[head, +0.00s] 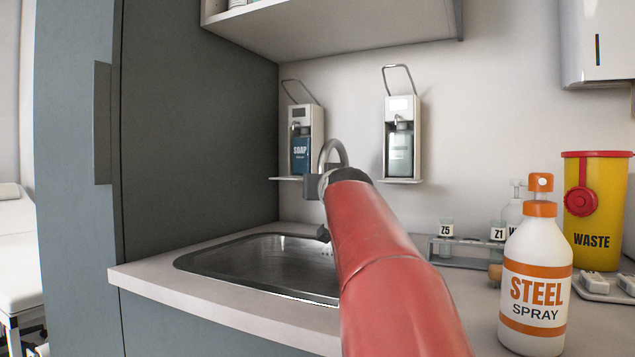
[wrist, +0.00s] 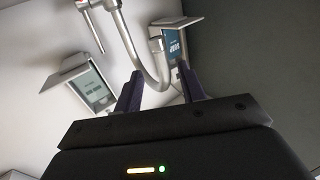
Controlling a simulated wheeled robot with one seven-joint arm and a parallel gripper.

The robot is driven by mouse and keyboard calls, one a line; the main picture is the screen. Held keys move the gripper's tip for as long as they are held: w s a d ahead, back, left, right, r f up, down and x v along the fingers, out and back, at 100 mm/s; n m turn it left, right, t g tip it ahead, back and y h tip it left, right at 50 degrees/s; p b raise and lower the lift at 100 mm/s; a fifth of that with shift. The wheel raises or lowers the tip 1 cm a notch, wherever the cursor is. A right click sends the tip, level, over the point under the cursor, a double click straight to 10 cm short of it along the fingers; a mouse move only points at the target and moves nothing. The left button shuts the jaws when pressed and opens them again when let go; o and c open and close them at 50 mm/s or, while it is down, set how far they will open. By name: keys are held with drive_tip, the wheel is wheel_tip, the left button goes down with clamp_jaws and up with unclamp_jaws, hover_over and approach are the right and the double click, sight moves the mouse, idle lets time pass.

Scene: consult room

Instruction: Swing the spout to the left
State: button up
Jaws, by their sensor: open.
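The spout (head: 334,152) is a grey curved tube above the sink (head: 260,262). In the head view my red arm covers the tap's lower part and most of my gripper. In the wrist view, which looks upside down, the spout's bend (wrist: 150,78) lies between the two dark fingers of my gripper (wrist: 160,84). The fingers are open, one on each side of the tube. I cannot tell whether either finger touches it. A tap lever with a red mark (wrist: 72,47) shows beside the spout.
A soap dispenser (head: 301,150) and a second dispenser (head: 399,150) hang on the wall behind. A tall grey cabinet (head: 200,140) stands left of the sink. On the right counter are a steel spray bottle (head: 535,280), a tube rack (head: 470,246) and a yellow waste bin (head: 594,215).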

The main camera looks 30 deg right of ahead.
drive_tip(key=p+x, duration=0.3)
drive_tip(key=x, duration=0.5)
clamp_jaws()
